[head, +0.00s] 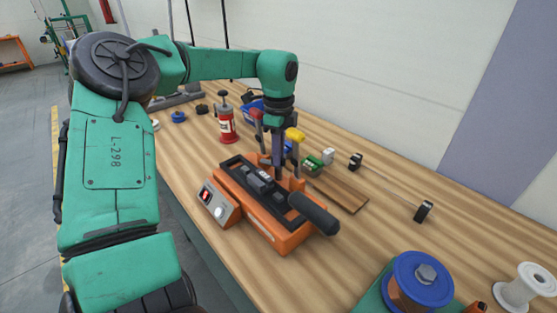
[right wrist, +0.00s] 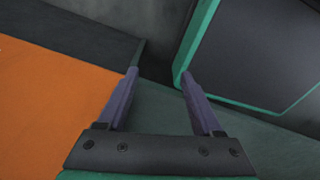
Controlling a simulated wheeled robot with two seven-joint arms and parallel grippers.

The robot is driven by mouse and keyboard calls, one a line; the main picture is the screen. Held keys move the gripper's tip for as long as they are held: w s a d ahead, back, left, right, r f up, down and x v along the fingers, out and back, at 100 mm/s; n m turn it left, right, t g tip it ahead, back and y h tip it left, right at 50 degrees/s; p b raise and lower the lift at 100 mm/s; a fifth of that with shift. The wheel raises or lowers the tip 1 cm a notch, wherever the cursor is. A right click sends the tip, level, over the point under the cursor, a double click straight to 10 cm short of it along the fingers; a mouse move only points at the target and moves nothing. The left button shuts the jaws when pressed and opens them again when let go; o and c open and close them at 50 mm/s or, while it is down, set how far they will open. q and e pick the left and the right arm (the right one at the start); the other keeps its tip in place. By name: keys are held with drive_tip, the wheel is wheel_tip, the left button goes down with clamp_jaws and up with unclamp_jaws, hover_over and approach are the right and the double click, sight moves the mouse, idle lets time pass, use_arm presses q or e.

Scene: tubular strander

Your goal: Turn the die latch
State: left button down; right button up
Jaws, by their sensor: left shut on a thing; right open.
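An orange bench unit (head: 283,237) with a dark top channel, a black handle (head: 314,213) and a grey control box (head: 219,204) sits on the wooden bench. My left gripper (head: 278,168) reaches down at the unit's far side, between a red-topped lever and a yellow-topped lever. Its jaws are shut on a small part there, apparently the die latch, which the fingers and the unit mostly hide. My right gripper (right wrist: 160,75) shows only in the right wrist view, with its two fingers apart and nothing between them.
Around the unit on the bench (head: 190,170) are a red canister (head: 226,125), a green block (head: 312,164), a brown board (head: 340,190), and a blue-flanged spool (head: 424,280). A white spool (head: 524,287) is at the right. An orange surface (right wrist: 45,110) lies left of my right gripper.

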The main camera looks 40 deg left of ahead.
use_arm(q)
drive_tip(key=n+b, duration=0.1)
drive_tip(key=n, duration=0.1)
drive_tip(key=shift+w+n, duration=0.1)
drive_tip(key=shift+n, duration=0.2)
drive_tip(key=shift+r+n+b, duration=0.1)
drive_tip(key=shift+n+b, duration=0.5)
drive_tip(key=shift+n, duration=0.6)
drive_tip(key=c, duration=0.9)
unclamp_jaws()
wheel_tip(320, 180, up, 15)
drive_tip(key=shift+f+p, duration=0.2)
drive_tip(key=shift+p, duration=0.5)
